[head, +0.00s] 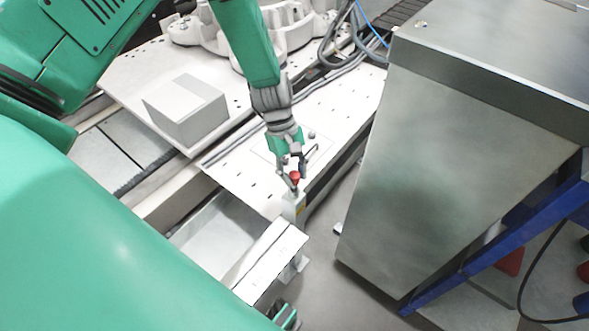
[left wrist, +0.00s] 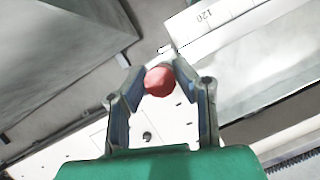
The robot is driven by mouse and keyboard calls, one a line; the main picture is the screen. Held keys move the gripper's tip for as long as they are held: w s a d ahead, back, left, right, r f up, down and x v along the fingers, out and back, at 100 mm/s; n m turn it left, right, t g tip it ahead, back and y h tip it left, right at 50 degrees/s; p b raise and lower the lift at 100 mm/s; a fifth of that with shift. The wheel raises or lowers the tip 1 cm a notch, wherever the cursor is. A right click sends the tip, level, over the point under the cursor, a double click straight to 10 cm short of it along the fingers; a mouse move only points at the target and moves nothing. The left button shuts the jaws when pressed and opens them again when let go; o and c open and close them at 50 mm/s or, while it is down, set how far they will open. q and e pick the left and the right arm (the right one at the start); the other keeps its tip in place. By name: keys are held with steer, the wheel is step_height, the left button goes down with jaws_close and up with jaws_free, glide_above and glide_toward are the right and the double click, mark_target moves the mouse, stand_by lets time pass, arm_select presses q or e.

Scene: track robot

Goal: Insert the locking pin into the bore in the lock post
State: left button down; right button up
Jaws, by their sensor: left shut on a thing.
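The locking pin shows as a red ball knob (head: 295,176), held between the fingertips of my left gripper (head: 293,172). In the left wrist view the red knob (left wrist: 160,81) sits between the two fingertips of the left gripper (left wrist: 161,76), which are closed on it. The pale lock post (head: 291,206), with a small yellow mark on its side, stands directly below the knob. The pin's shaft and the bore are hidden, so I cannot tell whether the pin is in the bore or above it. I cannot make out my right gripper.
A large metal cabinet (head: 450,150) stands to the right, above a blue frame (head: 490,240). A pale slab (head: 272,262) is close in front. Grey floor lies between.

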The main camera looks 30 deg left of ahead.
arm_select(q)
steer(key=shift+f, duration=0.6)
steer(key=shift+r, duration=0.1)
steer(key=shift+r+p, duration=0.3)
steer(key=shift+p, duration=0.05)
steer(key=shift+a, duration=0.15)
stand_by(0.8)
steer(key=shift+p, duration=0.75)
stand_by(0.6)
steer(key=shift+f+b, duration=0.75)
steer(key=shift+f, duration=0.85)
steer(key=c, duration=1.2)
jaws_free()
